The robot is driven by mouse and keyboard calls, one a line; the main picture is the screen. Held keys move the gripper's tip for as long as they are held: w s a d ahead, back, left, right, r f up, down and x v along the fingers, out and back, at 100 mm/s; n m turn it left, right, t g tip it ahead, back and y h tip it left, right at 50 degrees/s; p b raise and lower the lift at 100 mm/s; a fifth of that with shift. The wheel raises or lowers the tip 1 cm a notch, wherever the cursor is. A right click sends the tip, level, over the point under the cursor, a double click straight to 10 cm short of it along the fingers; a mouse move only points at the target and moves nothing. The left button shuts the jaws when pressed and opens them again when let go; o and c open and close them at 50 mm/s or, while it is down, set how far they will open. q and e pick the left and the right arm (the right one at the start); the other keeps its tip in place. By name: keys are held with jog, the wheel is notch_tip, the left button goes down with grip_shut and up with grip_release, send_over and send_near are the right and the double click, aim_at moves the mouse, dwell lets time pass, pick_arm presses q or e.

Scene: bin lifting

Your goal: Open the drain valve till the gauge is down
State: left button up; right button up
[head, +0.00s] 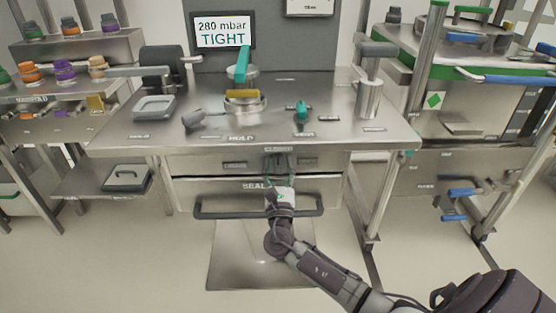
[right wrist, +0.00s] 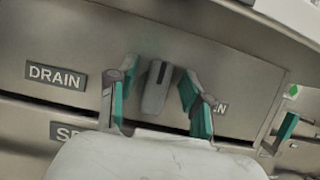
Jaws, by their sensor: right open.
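The gauge display (head: 222,33) at the back of the bench reads 280 mbar and TIGHT. The drain valve's grey lever (right wrist: 157,88) is on the front panel in the right wrist view, right of the DRAIN label (right wrist: 56,75). It has a dark slot near its top and points roughly up and down, slightly tilted. My right gripper (head: 279,168) is open at the bench front; in the right wrist view its teal-padded fingers (right wrist: 157,100) stand on either side of the lever, with gaps showing. In the head view the gripper largely hides the lever. My left gripper is not in view.
A drawer marked SEAL with a dark bar handle (head: 215,208) is below the panel. On the bench top are a round fitting with a yellow part (head: 242,94) and a small teal knob (head: 302,111). A shelf with coloured caps (head: 65,70) stands left; a blue-handled rack (head: 500,79) stands right.

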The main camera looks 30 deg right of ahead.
jog(key=shift+x, duration=0.9)
jog(key=shift+c, duration=0.2)
grip_shut()
jog(key=shift+f, duration=0.1)
